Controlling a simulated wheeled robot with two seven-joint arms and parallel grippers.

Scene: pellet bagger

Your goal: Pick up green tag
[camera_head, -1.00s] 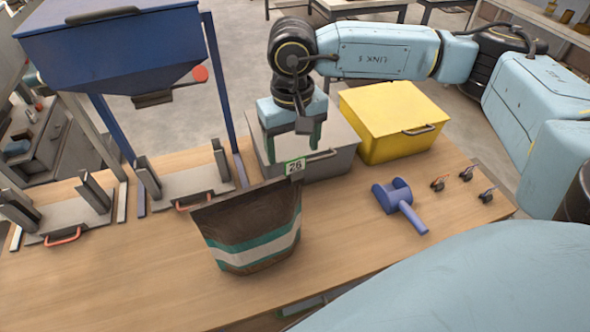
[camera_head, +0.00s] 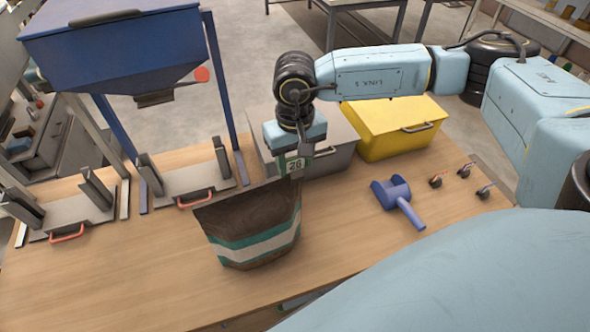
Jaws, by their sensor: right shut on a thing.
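The bag stands upright on the wooden table. My right gripper (camera_head: 294,173) points down from above and is shut on the tag, just over the bag's corner. The tag's face hides most of the fingers. I cannot tell whether the tag is clear of the bag. My left gripper is not in view.
A grey box (camera_head: 333,158) and a yellow box (camera_head: 395,129) stand behind. A blue tool (camera_head: 399,201) and several small clips (camera_head: 464,171) lie to the right. A blue hopper (camera_head: 118,52) and metal fixtures (camera_head: 187,182) with red handles are at left. The front table is clear.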

